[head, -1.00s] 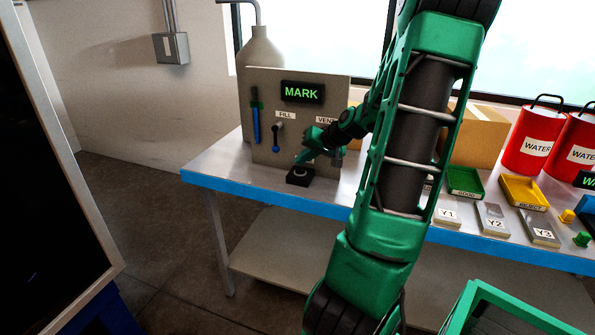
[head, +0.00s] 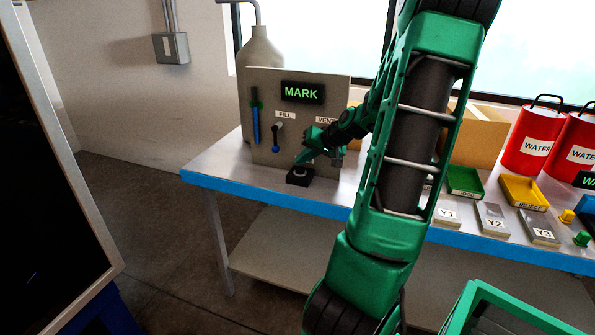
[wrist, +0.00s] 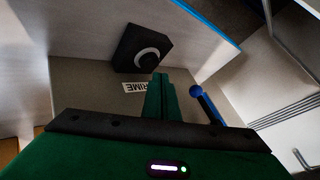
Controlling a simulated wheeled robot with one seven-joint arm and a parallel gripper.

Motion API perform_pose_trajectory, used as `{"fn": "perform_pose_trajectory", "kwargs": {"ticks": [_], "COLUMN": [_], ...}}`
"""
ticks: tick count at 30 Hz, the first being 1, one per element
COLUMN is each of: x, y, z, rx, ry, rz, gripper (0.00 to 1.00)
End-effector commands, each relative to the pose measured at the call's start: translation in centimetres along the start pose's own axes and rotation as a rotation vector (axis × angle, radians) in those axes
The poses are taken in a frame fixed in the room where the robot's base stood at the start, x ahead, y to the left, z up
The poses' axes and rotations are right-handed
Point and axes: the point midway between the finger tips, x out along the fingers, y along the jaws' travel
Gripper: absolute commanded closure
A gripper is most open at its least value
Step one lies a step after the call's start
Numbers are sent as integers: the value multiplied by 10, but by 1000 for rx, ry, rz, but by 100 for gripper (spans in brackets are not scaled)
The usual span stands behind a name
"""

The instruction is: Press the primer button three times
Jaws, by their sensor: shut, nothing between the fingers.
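The primer button is a small black box (head: 299,176) with a pale ring on top, standing on the table in front of the grey panel (head: 300,142). It also shows in the wrist view as a black block with a round pale-rimmed button (wrist: 146,57), above a partly covered label ending in "RIME". My gripper (head: 298,163) is shut and empty, its green fingers just above the button in the head view. In the wrist view the fingertips (wrist: 160,78) lie close to the block's edge. I cannot tell whether they touch the button.
The panel carries a lit MARK display (head: 302,92), a blue level tube (head: 256,122) and a blue-handled FILL lever (head: 276,137); the VENT part is mostly behind my arm. Trays and red WATER cans (head: 535,138) stand to the right. Table is clear left of the button.

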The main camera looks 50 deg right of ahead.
Motion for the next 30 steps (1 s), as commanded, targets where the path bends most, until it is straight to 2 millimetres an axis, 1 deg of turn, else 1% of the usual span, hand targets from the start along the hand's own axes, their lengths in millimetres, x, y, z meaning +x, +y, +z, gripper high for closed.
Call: {"fn": "perform_pose_trajectory", "kwargs": {"ticks": [30], "x": [5], "y": [5], "z": [5], "rx": [0], "ry": [0], "rz": [0], "gripper": [100]}}
